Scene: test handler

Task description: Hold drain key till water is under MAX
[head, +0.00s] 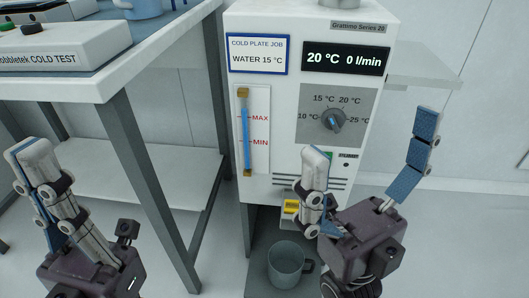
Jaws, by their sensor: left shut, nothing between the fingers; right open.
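The water gauge (246,135) is on the left of the white machine's front (285,100). Its blue column reaches above the red MAX mark. A yellow piece (291,207) on a small block low on the front may be the drain key; no label for it is readable. A grey mug (287,265) stands upright below it. My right gripper (371,135) is open and empty in front of the machine's lower right; its left finger partly covers a green part (329,156). My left gripper (37,160) is shut and empty, well left of the machine.
The display (345,59) reads 20 °C and 0 l/min. A card (259,54) says WATER 15 °C.

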